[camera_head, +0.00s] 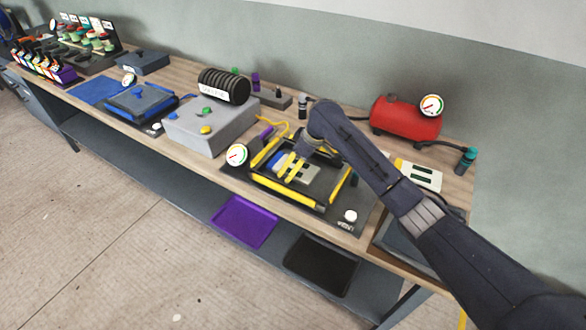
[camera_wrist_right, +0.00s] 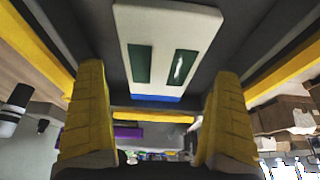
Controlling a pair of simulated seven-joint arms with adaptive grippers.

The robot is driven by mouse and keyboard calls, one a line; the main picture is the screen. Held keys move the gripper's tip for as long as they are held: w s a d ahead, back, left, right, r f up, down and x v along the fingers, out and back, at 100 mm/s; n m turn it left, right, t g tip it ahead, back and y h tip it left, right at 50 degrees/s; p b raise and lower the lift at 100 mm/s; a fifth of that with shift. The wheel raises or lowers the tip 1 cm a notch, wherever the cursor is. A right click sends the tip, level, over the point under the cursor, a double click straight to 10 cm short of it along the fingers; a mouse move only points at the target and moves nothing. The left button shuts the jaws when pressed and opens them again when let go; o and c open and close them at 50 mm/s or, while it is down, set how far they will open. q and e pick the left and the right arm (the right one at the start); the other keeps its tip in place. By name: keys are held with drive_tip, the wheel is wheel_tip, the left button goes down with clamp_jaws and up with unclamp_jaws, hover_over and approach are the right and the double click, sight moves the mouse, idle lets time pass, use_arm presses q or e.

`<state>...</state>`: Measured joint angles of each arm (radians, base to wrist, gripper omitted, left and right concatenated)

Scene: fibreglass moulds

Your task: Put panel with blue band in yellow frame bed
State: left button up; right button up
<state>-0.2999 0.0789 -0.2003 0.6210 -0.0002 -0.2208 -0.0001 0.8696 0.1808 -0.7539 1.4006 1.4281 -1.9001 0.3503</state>
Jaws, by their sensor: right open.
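The panel with the blue band (camera_head: 308,173) is pale and lies inside the yellow frame bed (camera_head: 285,192), partly hidden by my right gripper. In the right wrist view the panel (camera_wrist_right: 168,30) shows two dark green windows, with its blue band (camera_wrist_right: 157,98) at the lower end. Yellow rails of the frame bed (camera_wrist_right: 268,83) run around it. My right gripper (camera_head: 290,167) is over the panel, its yellow fingers spread. In the wrist view the open fingers (camera_wrist_right: 158,85) stand either side of the panel's blue-band end, with nothing clamped between them. My left gripper is not in view.
A panel with a yellow band (camera_head: 420,177) lies right of the bed. A red tank (camera_head: 400,117) with a gauge stands behind. A grey box (camera_head: 210,126) and a blue frame bed (camera_head: 140,104) are to the left. Purple (camera_head: 244,221) and black (camera_head: 321,264) trays lie on the lower shelf.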

drive_tip(key=shift+x, duration=0.85)
drive_tip(key=shift+c, duration=0.4)
drive_tip(key=c, duration=1.2)
drive_tip(key=shift+c, duration=0.2)
drive_tip(key=shift+r, duration=0.2)
